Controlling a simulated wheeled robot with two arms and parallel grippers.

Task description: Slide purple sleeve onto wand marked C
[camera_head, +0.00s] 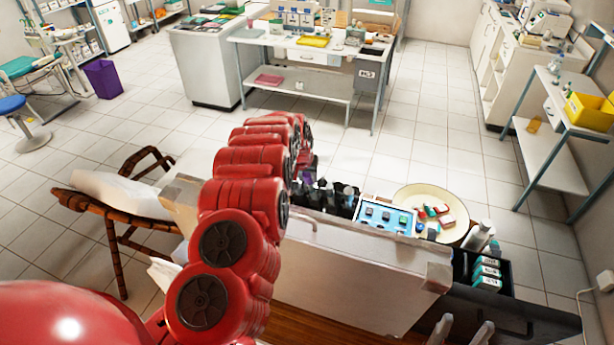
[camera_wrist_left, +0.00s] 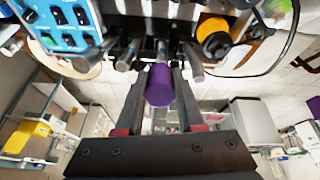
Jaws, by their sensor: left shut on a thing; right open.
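The purple sleeve (camera_wrist_left: 160,86) is held between the fingers of my left gripper (camera_wrist_left: 161,72) in the left wrist view. A bit of purple also shows beside my red left arm in the head view (camera_head: 307,178). Several dark wands with silver ends (camera_head: 329,192) stand in a row on the white cart; some show in the left wrist view (camera_wrist_left: 126,56). A wand end lies close past the sleeve, but I cannot tell whether they touch. No letter C is readable. My right gripper (camera_head: 462,332) is open and empty at the bottom edge of the head view.
A blue tray (camera_head: 373,228) with small blocks and a round cream plate (camera_head: 455,203) lie right of the wands. A bottle (camera_head: 478,237) and a black bin of labelled boxes (camera_head: 487,270) stand further right. A brown-framed chair (camera_head: 120,225) stands left.

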